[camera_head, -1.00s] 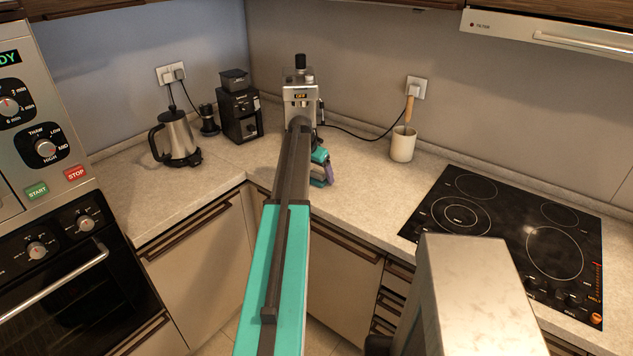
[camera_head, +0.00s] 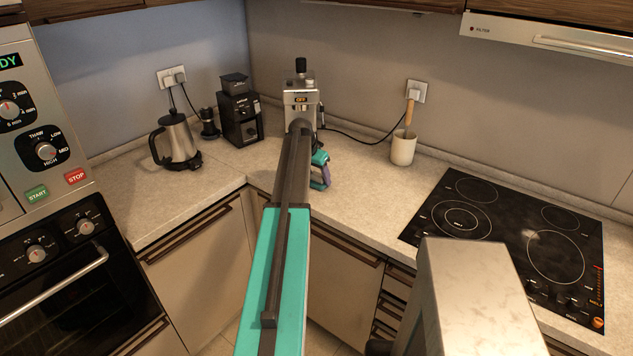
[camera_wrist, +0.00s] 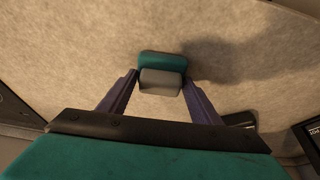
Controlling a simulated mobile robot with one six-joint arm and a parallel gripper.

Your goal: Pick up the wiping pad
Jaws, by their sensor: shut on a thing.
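The wiping pad (camera_wrist: 162,61) shows in the wrist view as a small block with a teal part and a grey part. My gripper (camera_wrist: 161,78) has its two purple fingers on either side of the pad, shut on it. In the head view my gripper (camera_head: 322,178) is over the counter in front of the coffee machine, at the end of my arm. The pad is mostly hidden there by the gripper. I cannot tell whether the pad touches the counter.
The coffee machine (camera_head: 301,98) stands close behind my gripper. A grinder (camera_head: 239,113) and a kettle (camera_head: 177,139) stand to the left. A utensil pot (camera_head: 403,148) and a black cooktop (camera_head: 500,235) are to the right. The counter between gripper and cooktop (camera_head: 372,190) is clear.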

